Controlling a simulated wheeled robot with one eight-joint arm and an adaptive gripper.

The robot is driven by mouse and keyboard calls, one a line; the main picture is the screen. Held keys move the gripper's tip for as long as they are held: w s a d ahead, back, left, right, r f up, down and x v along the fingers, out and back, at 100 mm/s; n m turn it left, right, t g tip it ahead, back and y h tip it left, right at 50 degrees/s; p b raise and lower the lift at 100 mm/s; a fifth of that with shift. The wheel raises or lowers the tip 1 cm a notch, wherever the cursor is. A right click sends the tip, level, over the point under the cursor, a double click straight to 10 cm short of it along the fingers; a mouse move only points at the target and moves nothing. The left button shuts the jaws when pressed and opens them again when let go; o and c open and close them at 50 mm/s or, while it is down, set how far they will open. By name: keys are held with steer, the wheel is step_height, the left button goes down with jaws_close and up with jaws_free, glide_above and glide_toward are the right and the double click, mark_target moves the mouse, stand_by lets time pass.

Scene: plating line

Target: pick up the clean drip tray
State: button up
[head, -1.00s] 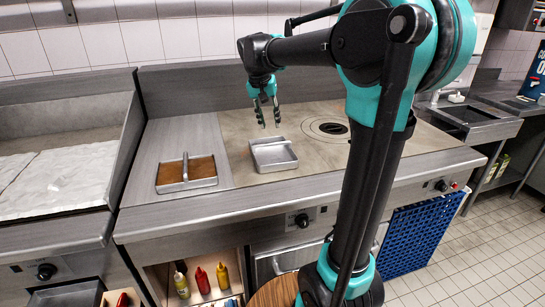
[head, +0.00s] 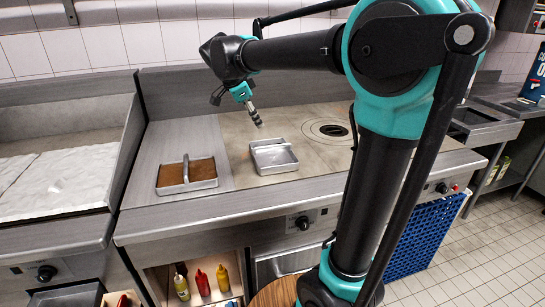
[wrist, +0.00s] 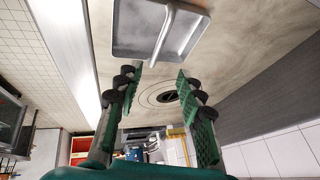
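The clean drip tray (head: 275,161) is an empty grey metal tray with a raised bar across it. It lies flat on the cooktop. In the wrist view the clean tray (wrist: 138,27) is at the top, its bar running up and down at a slant. My gripper (head: 259,124) is above and just behind the clean tray, tilted, and apart from it. In the wrist view my gripper (wrist: 157,80) is open and empty, its two fingers wide apart. A second tray (head: 205,184) with brown residue sits to the left on the steel counter.
A round burner ring (head: 327,130) is set in the cooktop (head: 233,149) to the right of the clean tray. A steel backsplash (head: 190,92) stands behind. Sauce bottles (head: 203,281) are on the shelf below. The counter around both trays is otherwise clear.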

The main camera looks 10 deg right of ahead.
glide_toward(272, 146)
steer(key=shift+m, duration=0.4)
steer(key=x, duration=0.5)
steer(key=shift+w+d+f, duration=0.1)
steer(key=shift+w+f, duration=0.15)
steer(key=shift+w, duration=0.2)
steer(key=x, duration=0.5)
steer(key=shift+s, duration=0.1)
steer(key=shift+f, duration=0.25)
steer(key=shift+c, duration=0.5)
jaws_close()
